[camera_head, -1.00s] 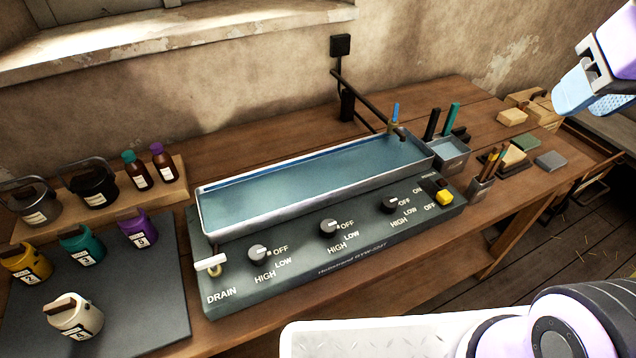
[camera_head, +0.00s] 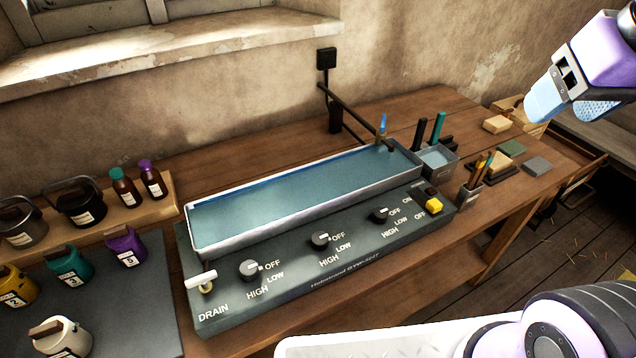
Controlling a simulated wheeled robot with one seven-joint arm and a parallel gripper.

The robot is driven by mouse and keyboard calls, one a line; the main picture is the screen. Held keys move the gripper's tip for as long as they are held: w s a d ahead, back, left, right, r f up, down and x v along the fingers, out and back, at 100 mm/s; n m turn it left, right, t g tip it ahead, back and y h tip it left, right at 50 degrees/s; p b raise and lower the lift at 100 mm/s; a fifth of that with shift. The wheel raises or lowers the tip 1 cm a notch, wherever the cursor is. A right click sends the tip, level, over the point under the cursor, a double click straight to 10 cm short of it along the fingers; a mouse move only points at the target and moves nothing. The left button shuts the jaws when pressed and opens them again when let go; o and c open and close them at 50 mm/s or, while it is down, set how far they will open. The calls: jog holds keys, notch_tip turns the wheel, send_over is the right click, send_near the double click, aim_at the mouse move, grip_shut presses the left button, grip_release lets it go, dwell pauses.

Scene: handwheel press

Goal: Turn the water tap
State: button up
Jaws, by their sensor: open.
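The water tap (camera_head: 381,127) is a small brass fitting with an upright blue handle, at the far right end of the long water-filled trough (camera_head: 300,184). A dark pipe runs from the wall down to it. My gripper (camera_head: 562,102) is at the upper right, with light-blue finger pads. It is open and holds nothing. It is well to the right of the tap and apart from it, above the right end of the bench. A white drain handle (camera_head: 201,280) is at the trough's near left corner.
The control panel (camera_head: 330,272) with several knobs and a yellow button (camera_head: 434,206) lies along the trough's front. A small metal container (camera_head: 437,161) with upright tools stands just right of the tap. Labelled pots (camera_head: 68,264) and bottles (camera_head: 125,188) fill the left side.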

jog(key=o, duration=0.6)
jog(key=shift+w+a+r+n, duration=0.1)
jog(key=shift+w+r+n, duration=0.15)
jog(key=shift+w, duration=0.4)
jog(key=shift+w+a+r+n, duration=0.1)
jog(key=shift+w+n, duration=0.15)
jog(key=shift+w, duration=0.35)
jog(key=shift+o, duration=0.2)
jog(key=n+g, duration=0.5)
jog(key=n, duration=0.9)
send_over(384, 120)
notch_tip(384, 120, down, 17)
notch_tip(384, 120, down, 11)
jog(key=shift+r, duration=0.15)
jog(key=shift+m, duration=0.3)
jog(key=c, duration=0.9)
